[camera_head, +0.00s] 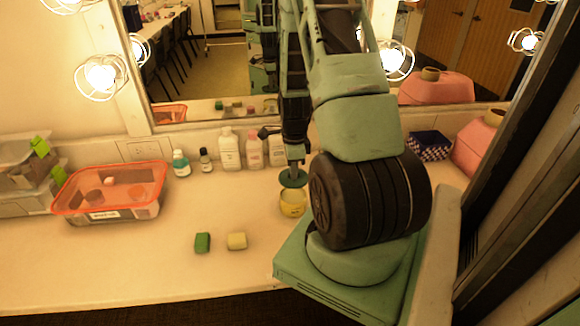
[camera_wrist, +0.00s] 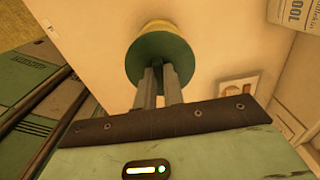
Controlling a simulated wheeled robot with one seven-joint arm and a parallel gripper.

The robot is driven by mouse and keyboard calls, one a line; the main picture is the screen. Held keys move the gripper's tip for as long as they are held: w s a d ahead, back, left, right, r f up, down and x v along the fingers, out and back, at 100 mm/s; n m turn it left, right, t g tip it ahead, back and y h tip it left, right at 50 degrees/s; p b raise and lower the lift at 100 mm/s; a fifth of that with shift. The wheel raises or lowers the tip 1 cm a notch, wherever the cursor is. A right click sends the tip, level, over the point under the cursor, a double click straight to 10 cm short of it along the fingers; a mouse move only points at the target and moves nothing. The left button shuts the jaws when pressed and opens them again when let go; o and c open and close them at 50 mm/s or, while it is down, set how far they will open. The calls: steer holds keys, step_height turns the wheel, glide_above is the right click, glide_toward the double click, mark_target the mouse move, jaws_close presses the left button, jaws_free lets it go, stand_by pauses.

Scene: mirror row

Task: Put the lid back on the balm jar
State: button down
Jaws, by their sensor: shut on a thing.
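The balm jar (camera_head: 292,209) is a short yellow pot standing on the counter beside my base, its pale open top partly showing in the head view. The green round lid (camera_head: 293,180) is held flat just above and slightly behind the jar's mouth. My gripper (camera_head: 294,168) points down and is shut on the lid. In the wrist view the fingers (camera_wrist: 158,77) meet the lid (camera_wrist: 160,60), and the yellow jar (camera_wrist: 163,27) shows past its edge. Most of the jar is hidden there by the lid.
Several bottles, including a white one (camera_head: 229,150), stand along the mirror behind the jar. A green block (camera_head: 202,243) and a yellow block (camera_head: 237,241) lie at the front. An orange-rimmed bin (camera_head: 72,209) is left. A patterned box (camera_head: 430,153) is right. The left-middle counter is clear.

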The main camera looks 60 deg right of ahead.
steer(key=shift+f+b, duration=2.1)
steer(key=shift+f, duration=0.8)
steer(key=shift+f, duration=0.15)
stand_by(0.4)
steer(key=c, duration=0.9)
jaws_free()
steer(key=shift+c, duration=0.2)
steer(key=shift+r+p, duration=3)
steer(key=shift+r, duration=0.55)
jaws_close()
